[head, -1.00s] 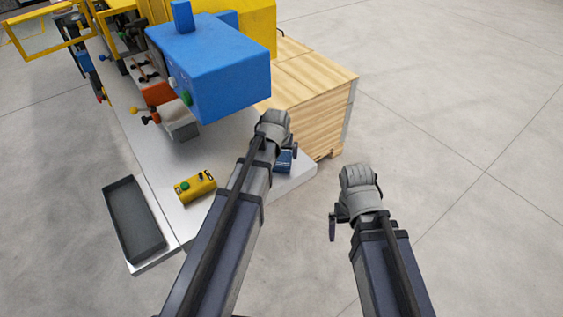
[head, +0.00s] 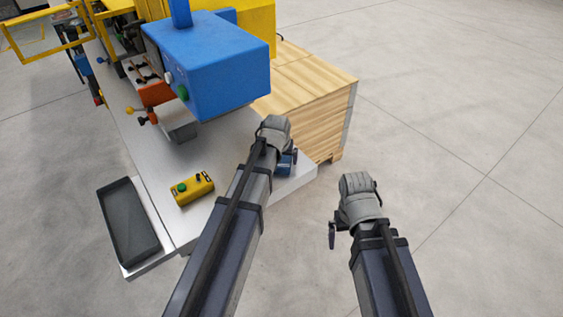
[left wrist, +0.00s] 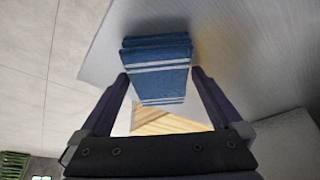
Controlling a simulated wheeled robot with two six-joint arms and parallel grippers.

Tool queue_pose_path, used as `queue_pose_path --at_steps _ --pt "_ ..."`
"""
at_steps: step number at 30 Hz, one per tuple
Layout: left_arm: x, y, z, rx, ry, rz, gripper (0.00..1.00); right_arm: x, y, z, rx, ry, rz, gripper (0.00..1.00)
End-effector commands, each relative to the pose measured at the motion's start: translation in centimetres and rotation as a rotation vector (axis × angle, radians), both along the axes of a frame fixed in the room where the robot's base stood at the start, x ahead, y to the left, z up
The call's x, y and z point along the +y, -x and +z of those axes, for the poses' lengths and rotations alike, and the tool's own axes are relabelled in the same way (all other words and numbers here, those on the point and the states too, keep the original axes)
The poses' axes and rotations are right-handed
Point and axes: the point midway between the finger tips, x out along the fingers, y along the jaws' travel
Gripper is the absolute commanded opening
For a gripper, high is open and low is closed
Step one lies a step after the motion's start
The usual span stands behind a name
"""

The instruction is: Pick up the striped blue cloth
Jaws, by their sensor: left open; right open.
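The striped blue cloth (head: 288,163) lies folded on the corner of the grey metal table, partly hidden by my left wrist in the head view. The fingers are open, one on each side, with small gaps to the cloth. I cannot tell how far the fingertips are above the table. My right gripper (head: 340,230) is open and empty over the floor, to the right of the table.
A blue machine housing (head: 215,65) overhangs the table (head: 225,165) just left of my left wrist. A yellow button box (head: 192,188) and a black tray (head: 127,228) are at the near left. A wooden crate (head: 315,95) stands behind. The floor at right is clear.

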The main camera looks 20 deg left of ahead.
Motion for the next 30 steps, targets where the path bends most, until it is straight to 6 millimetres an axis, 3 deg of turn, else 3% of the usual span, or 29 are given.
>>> queue_pose_path --at_steps 9,27,30 --pt "0.01 0.00 -0.08 0.000 0.000 0.000 0.99 0.00 0.00 -0.07 0.000 0.000 0.000 1.00" --pt "0.00 0.00 -0.08 0.000 0.000 0.000 0.32 0.00 0.00 -0.07 0.000 0.000 0.000 1.00" --pt "0.00 0.00 -0.08 0.000 0.000 0.000 0.32 0.01 0.00 -0.07 0.000 0.000 0.000 1.00"
